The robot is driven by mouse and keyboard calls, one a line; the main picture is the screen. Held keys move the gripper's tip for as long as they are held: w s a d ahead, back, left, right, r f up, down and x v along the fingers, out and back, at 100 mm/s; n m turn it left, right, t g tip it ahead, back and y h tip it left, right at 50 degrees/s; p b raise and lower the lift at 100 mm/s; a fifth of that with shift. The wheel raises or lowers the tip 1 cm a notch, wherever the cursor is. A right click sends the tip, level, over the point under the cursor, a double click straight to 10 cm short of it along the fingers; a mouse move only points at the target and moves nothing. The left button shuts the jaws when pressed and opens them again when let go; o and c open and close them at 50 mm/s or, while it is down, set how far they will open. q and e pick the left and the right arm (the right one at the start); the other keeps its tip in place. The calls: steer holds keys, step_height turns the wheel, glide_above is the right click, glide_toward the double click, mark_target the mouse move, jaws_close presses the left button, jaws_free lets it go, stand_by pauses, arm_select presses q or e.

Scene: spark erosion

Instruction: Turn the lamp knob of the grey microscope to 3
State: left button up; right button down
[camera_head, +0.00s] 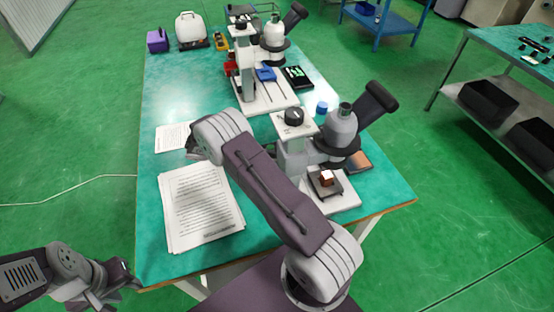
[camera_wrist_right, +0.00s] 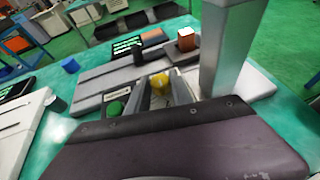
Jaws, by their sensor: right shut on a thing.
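The grey microscope (camera_head: 340,132) stands near the right front of the table, with a dark angled eyepiece tube and a small orange-brown block (camera_head: 326,178) on its stage. In the head view my right arm hides that gripper. My left gripper (camera_head: 122,283) is off the table's front left corner; its jaw opening is unclear.
Printed papers (camera_head: 200,205) lie on the table's left side. A white microscope (camera_head: 262,85) stands farther back, with a blue object by it. A small blue container (camera_head: 321,107) stands behind the grey microscope. A shelf table (camera_head: 500,110) is at the right.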

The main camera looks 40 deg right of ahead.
steer(key=shift+w+d+m+g+y+b, duration=0.15)
steer(key=shift+m+g+y+b, duration=0.45)
steer(key=shift+m+g+y, duration=0.75)
steer(key=shift+m+g, duration=0.45)
steer(key=c, duration=1.1)
jaws_free()
steer(key=shift+r+h, duration=0.1)
steer(key=shift+h, duration=0.15)
